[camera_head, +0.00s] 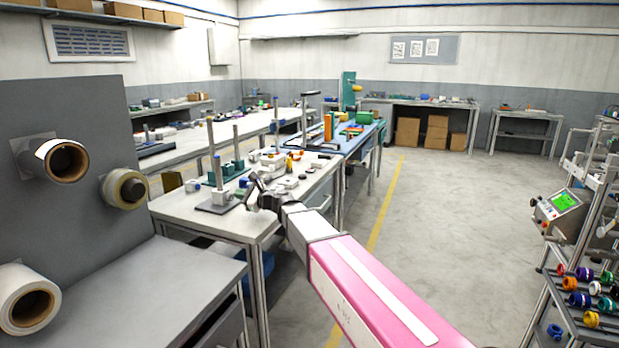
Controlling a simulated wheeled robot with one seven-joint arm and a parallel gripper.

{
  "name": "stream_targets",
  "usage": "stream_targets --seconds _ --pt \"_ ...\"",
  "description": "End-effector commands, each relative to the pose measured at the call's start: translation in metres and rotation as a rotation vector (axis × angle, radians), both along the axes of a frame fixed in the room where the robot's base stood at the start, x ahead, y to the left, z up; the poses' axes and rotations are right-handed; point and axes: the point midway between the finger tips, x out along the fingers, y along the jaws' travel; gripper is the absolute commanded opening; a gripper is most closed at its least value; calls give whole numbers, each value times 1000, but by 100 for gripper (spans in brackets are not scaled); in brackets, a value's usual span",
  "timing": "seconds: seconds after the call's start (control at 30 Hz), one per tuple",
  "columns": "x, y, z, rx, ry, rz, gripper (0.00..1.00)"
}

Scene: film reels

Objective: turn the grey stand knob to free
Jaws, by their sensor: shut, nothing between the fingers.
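A grey stand (213,150) with an upright post and a flat dark base plate (216,206) stands near the front left corner of the light workbench (240,231). My gripper (251,189) is at the end of my pink and white arm, over the bench just right of this stand. It is shut and looks empty. I cannot tell whether it touches anything.
Small blocks and parts (270,160) crowd the bench behind my gripper. A grey panel (75,110) with film rolls (125,188) stands at left. A metal rack (572,290) with coloured reels stands at right. The floor (465,220) between is clear.

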Motion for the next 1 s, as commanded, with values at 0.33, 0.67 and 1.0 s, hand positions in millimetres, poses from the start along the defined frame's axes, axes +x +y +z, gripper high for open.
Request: stream_targets --seconds 0.33,0.67,1.0 --pt "14 34 0 1 0 1 0" --pt "18 41 1 3 0 4 0" --pt "22 44 0 6 0 7 0"
